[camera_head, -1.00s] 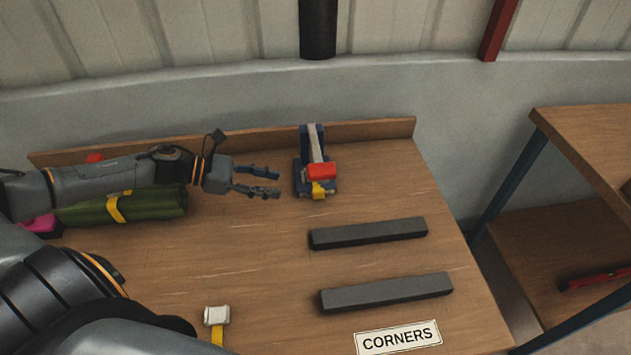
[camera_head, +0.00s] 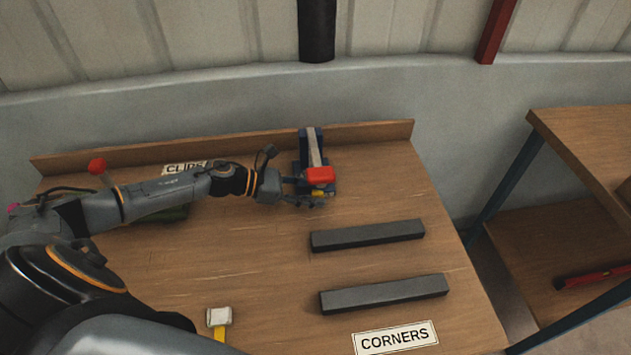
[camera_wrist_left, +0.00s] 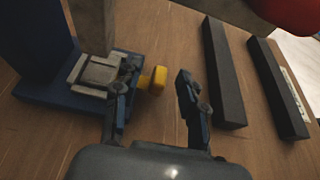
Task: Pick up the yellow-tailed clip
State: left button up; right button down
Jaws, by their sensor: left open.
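The yellow tail of the clip (camera_wrist_left: 157,80) shows in the left wrist view, projecting from the grey jaw of a dark blue stand (camera_wrist_left: 45,95). In the head view the tail (camera_head: 318,193) is a small yellow patch below a red block (camera_head: 320,175) on the blue stand (camera_head: 303,165). My left gripper (camera_wrist_left: 156,74) is open, its fingers on either side of the tail; I cannot tell whether either touches it. In the head view this gripper (camera_head: 312,193) reaches in from the left at the stand's front. The rest of the clip is hidden or unclear. My right gripper is not in view.
Two dark bars (camera_head: 368,236) (camera_head: 384,293) lie on the wooden table in front of the stand. A white-headed mallet (camera_head: 219,317) lies at the front. A "CORNERS" label (camera_head: 396,338) is at the front right, a "CLIPS" label (camera_head: 185,167) behind my left arm. The table's middle is clear.

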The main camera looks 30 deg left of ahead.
pick_arm(q)
jog(key=shift+w+d+f, duration=0.2)
jog(key=shift+w+d, duration=0.05)
grip_shut()
jog(key=shift+r, duration=0.2)
